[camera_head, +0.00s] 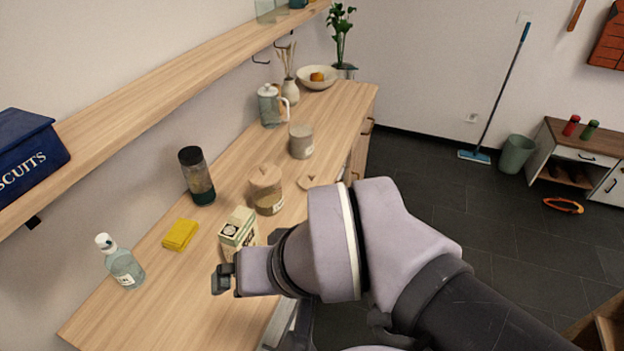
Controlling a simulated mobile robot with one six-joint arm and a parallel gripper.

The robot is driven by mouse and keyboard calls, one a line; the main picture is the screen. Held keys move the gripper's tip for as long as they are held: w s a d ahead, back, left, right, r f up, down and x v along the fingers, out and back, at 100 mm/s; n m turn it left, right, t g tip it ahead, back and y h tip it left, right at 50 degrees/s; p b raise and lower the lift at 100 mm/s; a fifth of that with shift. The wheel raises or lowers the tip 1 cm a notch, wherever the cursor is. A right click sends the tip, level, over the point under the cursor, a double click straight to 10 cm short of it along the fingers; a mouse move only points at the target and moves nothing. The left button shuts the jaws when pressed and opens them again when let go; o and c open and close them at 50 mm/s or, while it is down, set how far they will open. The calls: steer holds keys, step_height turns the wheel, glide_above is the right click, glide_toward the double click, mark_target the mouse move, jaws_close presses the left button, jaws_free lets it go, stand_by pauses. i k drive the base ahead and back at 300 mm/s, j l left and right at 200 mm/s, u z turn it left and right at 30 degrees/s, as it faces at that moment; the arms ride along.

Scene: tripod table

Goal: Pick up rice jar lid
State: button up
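A light wooden lid (309,181) with a small knob lies on the wooden counter, partly hidden behind my arm. A pale jar (301,142) with a label stands beyond it and seems to have no lid; I cannot read the label. A second jar (268,196) with tan contents stands left of the loose lid, with a wooden lid (265,175) on top. My gripper (221,279) is over the near part of the counter, to the left of and nearer than the lid. Its fingers are small and mostly seen from the side, so their opening is unclear.
A green and cream carton (239,232) stands close behind my gripper. A dark-topped bottle (196,176), yellow sponge (181,235) and soap dispenser (120,262) stand to the left. A wooden shelf (160,88) overhangs the counter's wall side.

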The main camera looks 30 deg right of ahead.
mark_target(308, 179)
steer(key=i+l, duration=0.2)
steer(key=l, duration=0.2)
steer(key=i+l, duration=0.45)
steer(key=l, duration=0.3)
steer(key=i+l, duration=0.25)
steer(key=l, duration=0.1)
